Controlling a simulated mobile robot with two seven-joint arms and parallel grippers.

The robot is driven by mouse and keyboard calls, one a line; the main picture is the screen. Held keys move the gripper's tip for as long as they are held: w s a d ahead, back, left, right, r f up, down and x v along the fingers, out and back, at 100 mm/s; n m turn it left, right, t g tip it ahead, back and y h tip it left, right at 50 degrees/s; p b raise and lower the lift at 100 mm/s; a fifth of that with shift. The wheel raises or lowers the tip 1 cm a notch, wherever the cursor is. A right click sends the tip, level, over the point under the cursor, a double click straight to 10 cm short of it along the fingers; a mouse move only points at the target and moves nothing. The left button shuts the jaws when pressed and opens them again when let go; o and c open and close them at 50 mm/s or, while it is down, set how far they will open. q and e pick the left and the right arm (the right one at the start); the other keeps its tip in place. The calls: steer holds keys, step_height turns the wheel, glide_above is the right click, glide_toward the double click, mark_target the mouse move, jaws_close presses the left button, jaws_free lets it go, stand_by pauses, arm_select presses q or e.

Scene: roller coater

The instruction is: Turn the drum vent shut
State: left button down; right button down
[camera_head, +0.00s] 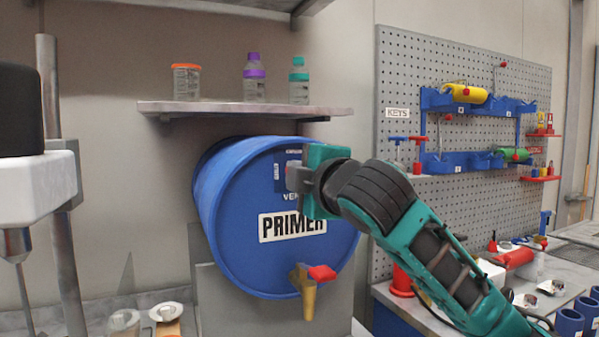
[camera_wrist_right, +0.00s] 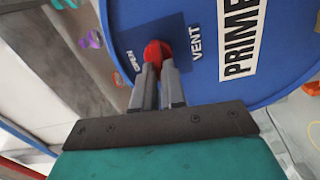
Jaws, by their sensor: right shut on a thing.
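The blue drum (camera_head: 225,235) lies on its side, its round face marked PRIMER toward me. The drum vent is a red knob (camera_wrist_right: 153,50) on a dark blue plate (camera_wrist_right: 187,45) high on that face, beside the words OPEN and VENT. My right gripper (camera_wrist_right: 157,72) is shut on the red knob, one finger on each side. In the head view my right gripper (camera_head: 296,177) reaches the plate from the right and hides the knob. The knob's exact turn angle is hard to tell. My left gripper is not in view.
A tap with a red handle (camera_head: 321,272) sticks out low on the drum face. A shelf (camera_head: 240,108) with a jar and two bottles hangs just above the drum. A pegboard (camera_head: 400,75) and cluttered bench stand at right.

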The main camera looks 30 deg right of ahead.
steer(key=shift+f+n, duration=0.1)
steer(key=shift+n, duration=0.5)
steer(key=c, duration=1.2)
jaws_free()
steer(key=s+b, duration=0.5)
steer(key=s, duration=0.8)
steer(key=shift+a, duration=0.35)
